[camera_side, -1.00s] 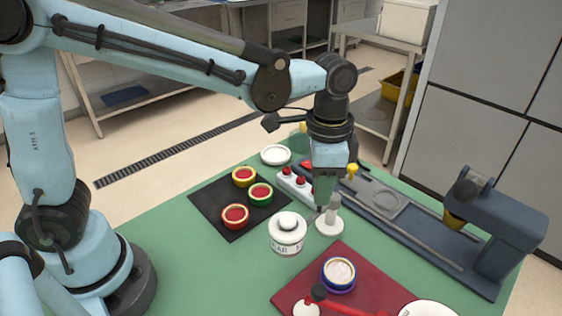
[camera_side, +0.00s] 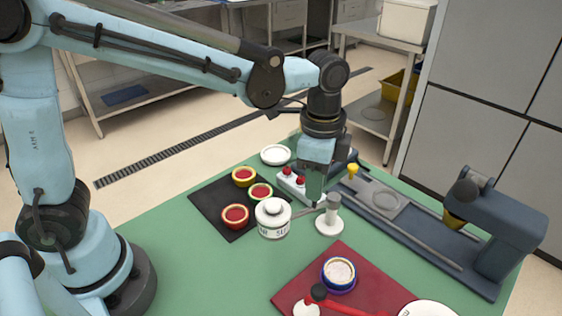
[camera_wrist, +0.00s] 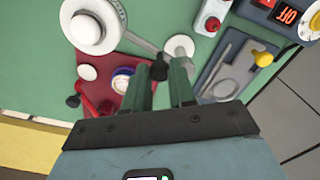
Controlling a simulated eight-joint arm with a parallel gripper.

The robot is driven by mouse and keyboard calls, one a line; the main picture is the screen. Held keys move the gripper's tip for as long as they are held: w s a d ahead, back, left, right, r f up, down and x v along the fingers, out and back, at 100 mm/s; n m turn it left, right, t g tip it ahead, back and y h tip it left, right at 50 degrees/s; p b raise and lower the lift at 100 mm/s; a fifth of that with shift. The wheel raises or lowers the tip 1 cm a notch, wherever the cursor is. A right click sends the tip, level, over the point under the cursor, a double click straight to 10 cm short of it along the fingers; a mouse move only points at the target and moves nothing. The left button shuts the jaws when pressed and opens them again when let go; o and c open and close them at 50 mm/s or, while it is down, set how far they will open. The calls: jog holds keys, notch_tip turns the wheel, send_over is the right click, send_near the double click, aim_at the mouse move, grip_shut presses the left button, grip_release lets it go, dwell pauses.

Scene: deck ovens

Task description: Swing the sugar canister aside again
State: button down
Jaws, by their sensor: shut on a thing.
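The white sugar canister (camera_side: 272,221) stands upright with a round knobbed lid, by the right edge of a black mat. A thin bar joins it to a grey post on a white round base (camera_side: 329,227). In the wrist view the canister (camera_wrist: 88,34) is at the upper left and the post (camera_wrist: 180,46) at upper centre. My gripper (camera_side: 314,199) is down at the bar, between canister and post. In the wrist view its green fingers (camera_wrist: 168,78) are close together around a dark knob (camera_wrist: 158,68), apparently the bar's handle; the grip is partly hidden.
The black mat (camera_side: 205,195) holds three red-filled rings, the nearest (camera_side: 235,216) close to the canister. A box with red buttons (camera_side: 292,184) is behind my gripper. Green table between is clear.

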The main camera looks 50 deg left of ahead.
jog(key=c, duration=0.9)
grip_release()
jog(key=shift+c, duration=0.2)
notch_tip(320, 180, up, 12)
jog(key=s+a+f+n+t, duration=0.3)
jog(key=a+f+n, duration=0.2)
jog(key=a+n, duration=0.1)
jog(key=s+a+f+n+t, duration=0.4)
jog(key=a+n, duration=0.2)
jog(key=a, duration=0.2)
jog(key=shift+a+f+n, duration=0.2)
jog(key=shift+f+n, duration=0.1)
jog(key=shift+f, duration=0.1)
